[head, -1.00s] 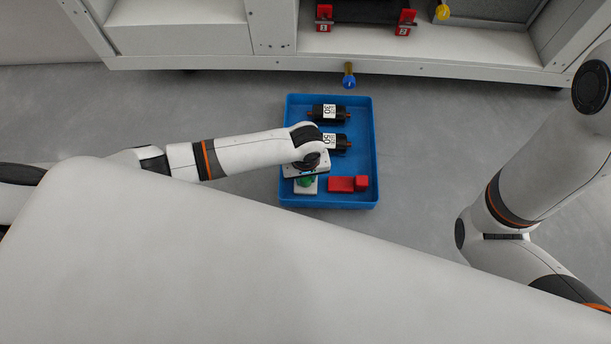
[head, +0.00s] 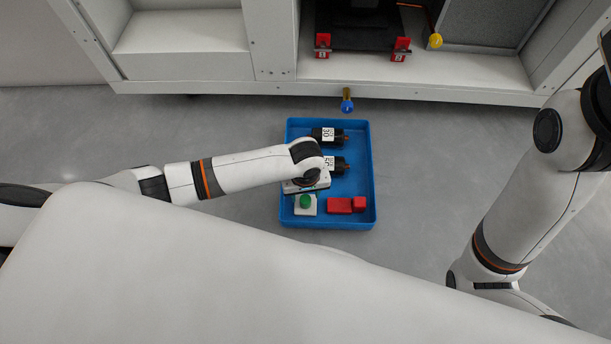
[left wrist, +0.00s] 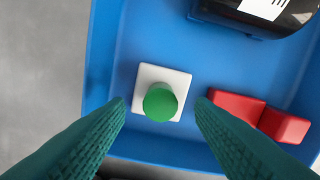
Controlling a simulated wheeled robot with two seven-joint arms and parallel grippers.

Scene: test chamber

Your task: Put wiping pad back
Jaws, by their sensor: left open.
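The wiping pad, a white square plate (head: 298,209) with a green round knob (head: 306,200), lies flat in the lower left corner of a blue tray (head: 371,215). It also shows in the left wrist view, as white plate (left wrist: 148,76) and green knob (left wrist: 160,102). My left gripper (left wrist: 160,112) is open and empty above the tray, with one dark green finger on each side of the knob in that picture. No contact with the knob shows. In the head view my left wrist hides the fingers. My right arm shows at the right, but its gripper is out of view.
The tray also holds a red block (head: 339,205), a smaller red block (head: 359,203) and black cylinders labelled 30 (head: 328,134) and 50 (head: 330,162). A white cabinet (head: 190,88) with red clips 1 (head: 322,46) and 2 (head: 401,49) stands behind. Grey floor surrounds the tray.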

